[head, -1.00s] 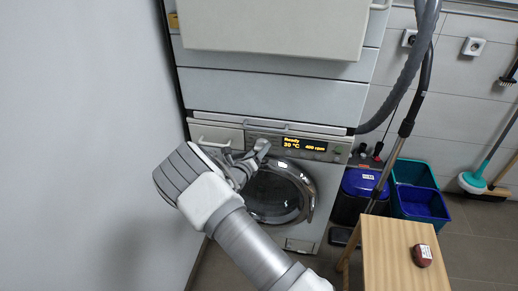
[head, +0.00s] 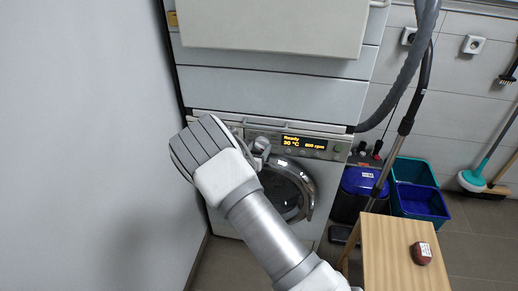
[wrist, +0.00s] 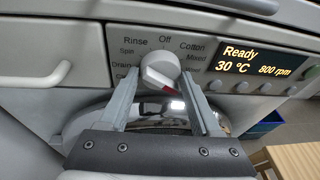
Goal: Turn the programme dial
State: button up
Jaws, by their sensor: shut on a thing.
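The programme dial (wrist: 160,70) is a pale round knob with a raised grip on the washing machine's front panel. Its red mark points to the lower right in the wrist view. Labels Rinse, Spin, Drain, Off, Cotton and Mixed stand around it. My gripper (wrist: 161,77) is shut on the dial, one finger on each side. In the head view my gripper (head: 259,152) is at the panel, and my wrist hides part of it. The display (wrist: 255,62) reads Ready, 30 °C, 800 rpm; it also shows in the head view (head: 303,143).
The drawer handle (wrist: 38,78) is left of the dial. The round door (head: 285,188) is below the panel. A wall stands close on the left. A wooden table (head: 385,250) with a dark red object (head: 421,253) stands at the right, near blue bins (head: 420,201).

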jog(key=shift+r, duration=0.1)
jog(key=o, duration=1.4)
jog(key=p+v, duration=0.2)
jog(key=v, duration=1.5)
jog(key=shift+s, duration=0.2)
